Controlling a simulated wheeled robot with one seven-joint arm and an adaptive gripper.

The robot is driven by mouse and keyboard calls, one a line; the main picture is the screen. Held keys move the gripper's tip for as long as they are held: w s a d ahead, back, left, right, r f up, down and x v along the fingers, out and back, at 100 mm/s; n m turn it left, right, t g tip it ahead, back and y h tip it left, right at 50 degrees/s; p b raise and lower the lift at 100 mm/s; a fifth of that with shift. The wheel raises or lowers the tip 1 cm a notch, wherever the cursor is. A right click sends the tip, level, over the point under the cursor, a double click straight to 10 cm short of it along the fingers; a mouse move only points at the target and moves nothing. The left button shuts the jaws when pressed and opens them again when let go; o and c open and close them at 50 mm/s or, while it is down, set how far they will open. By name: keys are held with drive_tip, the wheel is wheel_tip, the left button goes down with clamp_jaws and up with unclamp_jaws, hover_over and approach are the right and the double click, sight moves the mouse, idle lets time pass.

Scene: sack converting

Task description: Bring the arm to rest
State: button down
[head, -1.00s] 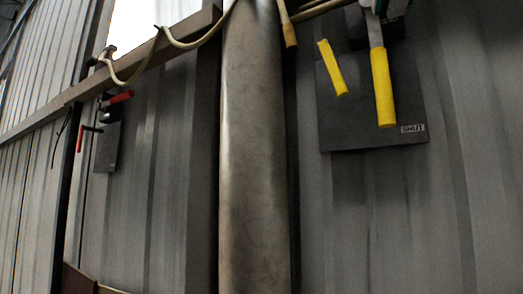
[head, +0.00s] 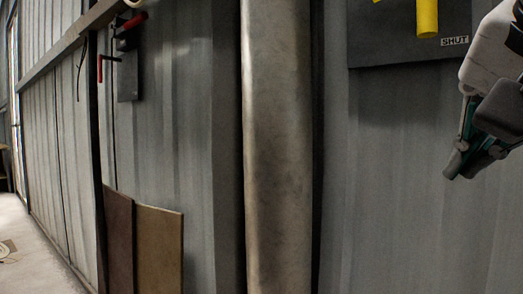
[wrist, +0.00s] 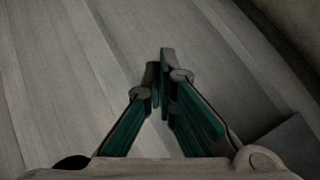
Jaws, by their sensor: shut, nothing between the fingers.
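My gripper (head: 462,165) is at the right edge of the head view, in front of the corrugated wall and below the dark plate marked SHUT. Its fingers point down and to the left. In the wrist view my gripper (wrist: 163,65) has its green-sided fingers together at the tips, with nothing between them. The rest of the arm is mostly outside the head view.
A dark plate (head: 385,45) with a yellow handle (head: 427,15) is on the wall at upper right. A thick pipe (head: 278,150) runs vertically mid-view. A red-handled lever (head: 131,27) hangs at left. Two boards (head: 160,250) lean below it.

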drive_tip(key=s+a+f+n+g+y, duration=0.15)
drive_tip(key=s+f+n+g, duration=0.45)
drive_tip(key=f, duration=0.8)
drive_tip(key=s+a+f+n+g+y, duration=0.1)
drive_tip(key=s+f+n+g+y, duration=0.15)
drive_tip(key=s+f+n, duration=0.85)
drive_tip(key=w+r+m+t+h+p, duration=0.1)
drive_tip(key=w+r+m+t+p, duration=0.15)
drive_tip(key=r+p, duration=1.15)
drive_tip(key=w+r+m+t+p, duration=0.1)
drive_tip(key=r+m+p, duration=0.2)
drive_tip(key=r+p, duration=1.1)
drive_tip(key=w+a+r+m+t+y+p, duration=0.3)
drive_tip(key=w+a+r+m+t+y, duration=0.15)
drive_tip(key=w+r, duration=0.3)
drive_tip(key=w+d+r+m+t+h+p, duration=0.1)
drive_tip(key=w+d+r+m+t, duration=0.2)
drive_tip(key=r+m, duration=0.35)
drive_tip(key=w+d+r+m+t+h, duration=0.1)
drive_tip(key=w+d+r+m+t, duration=0.2)
drive_tip(key=r, duration=0.6)
drive_tip(key=d+b+x, duration=0.1)
drive_tip(key=b+x, duration=0.1)
drive_tip(key=x, duration=0.6)
drive_tip(key=shift+w+a+r+t+b, duration=0.2)
drive_tip(key=shift+w+t+b, duration=0.15)
drive_tip(key=shift+w, duration=0.2)
